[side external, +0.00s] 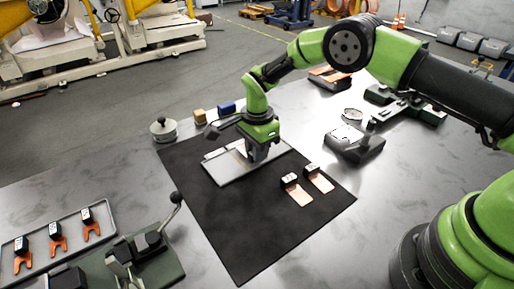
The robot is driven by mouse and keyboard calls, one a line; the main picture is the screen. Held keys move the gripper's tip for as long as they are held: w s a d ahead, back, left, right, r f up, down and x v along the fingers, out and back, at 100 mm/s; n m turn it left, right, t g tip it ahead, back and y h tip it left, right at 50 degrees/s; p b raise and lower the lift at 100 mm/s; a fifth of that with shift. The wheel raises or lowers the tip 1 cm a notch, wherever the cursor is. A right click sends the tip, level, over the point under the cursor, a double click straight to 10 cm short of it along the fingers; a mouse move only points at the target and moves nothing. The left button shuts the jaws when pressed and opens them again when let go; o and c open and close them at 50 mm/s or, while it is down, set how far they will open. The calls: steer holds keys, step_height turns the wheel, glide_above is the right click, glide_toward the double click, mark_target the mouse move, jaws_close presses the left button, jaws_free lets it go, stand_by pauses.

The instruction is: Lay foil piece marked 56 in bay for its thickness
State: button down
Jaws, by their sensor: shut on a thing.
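My gripper (257,157) points down over a flat pale grey tray (222,176) on the black mat and is shut on a piece that it mostly hides, likely a foil piece. Two copper foil pieces with black-and-white tags lie on the mat right of the tray: one nearer (300,197), one farther right (322,184). The marks on the tags are too small to read, so I cannot tell which piece is 56. The tray's bay markings are not legible.
A round metal weight (163,129) and small yellow and blue blocks stand behind the mat (250,245). A grey scale-like device (355,145) stands right. The mat's front is clear.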

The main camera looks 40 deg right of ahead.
steer(key=shift+f, duration=0.45)
stand_by(0.5)
steer(key=c, duration=1.4)
jaws_free()
steer(key=shift+r, duration=1.5)
steer(key=o, duration=0.6)
steer(key=shift+r, duration=0.1)
steer(key=shift+r, duration=1.9)
